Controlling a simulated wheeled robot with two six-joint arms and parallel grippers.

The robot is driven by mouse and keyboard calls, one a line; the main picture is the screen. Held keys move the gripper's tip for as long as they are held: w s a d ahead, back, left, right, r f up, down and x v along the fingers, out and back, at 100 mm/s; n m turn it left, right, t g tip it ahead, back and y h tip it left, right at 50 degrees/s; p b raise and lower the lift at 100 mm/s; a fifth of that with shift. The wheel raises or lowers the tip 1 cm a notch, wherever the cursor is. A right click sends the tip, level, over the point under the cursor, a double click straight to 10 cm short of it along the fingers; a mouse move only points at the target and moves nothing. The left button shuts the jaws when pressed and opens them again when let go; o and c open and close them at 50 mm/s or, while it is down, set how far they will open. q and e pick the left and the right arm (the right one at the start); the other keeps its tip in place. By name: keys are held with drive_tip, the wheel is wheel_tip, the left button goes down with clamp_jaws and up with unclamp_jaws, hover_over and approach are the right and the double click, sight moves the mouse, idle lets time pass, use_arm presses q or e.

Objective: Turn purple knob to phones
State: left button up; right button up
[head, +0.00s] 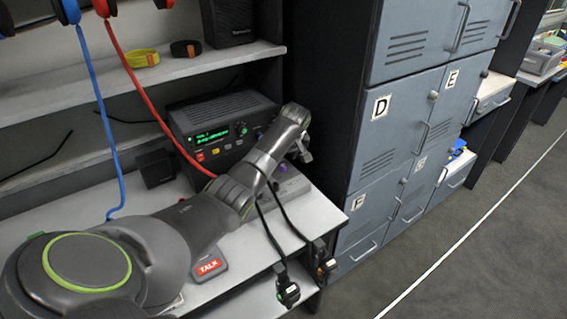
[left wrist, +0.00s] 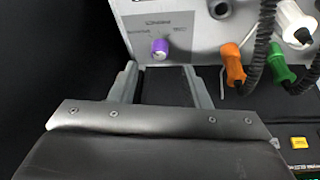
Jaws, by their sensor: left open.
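The purple knob (left wrist: 160,47) sits on a light grey panel (left wrist: 190,30) in the left wrist view, with small printed labels above and to both sides that are too blurred to read. My left gripper (left wrist: 161,68) is open, its two fingers apart, one to either side below the knob in the picture. Nothing is between the fingers, and they look short of the knob. In the head view my left gripper (head: 303,148) is at the right end of the shelf, beside the grey box (head: 292,186). My arm hides much of that box there. My right gripper is not in view.
Orange (left wrist: 234,66), green (left wrist: 278,70) and white (left wrist: 296,22) plugs with dark cords sit right of the knob. A black radio (head: 222,106) stands behind my arm. Red (head: 146,80) and blue (head: 98,100) cords hang at left. Grey lockers (head: 395,120) stand at right.

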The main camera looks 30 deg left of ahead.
sight(283, 165)
use_arm(q)
drive_tip(key=x, duration=0.3)
drive_tip(key=shift+a+f, duration=0.1)
drive_tip(key=shift+f, duration=0.1)
drive_tip(key=shift+w+a+f+b, duration=0.2)
drive_tip(key=shift+f+b, duration=0.1)
drive_tip(key=shift+f, duration=0.4)
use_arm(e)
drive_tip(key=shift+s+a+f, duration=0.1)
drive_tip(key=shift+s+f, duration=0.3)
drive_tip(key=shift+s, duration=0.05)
use_arm(q)
clamp_jaws()
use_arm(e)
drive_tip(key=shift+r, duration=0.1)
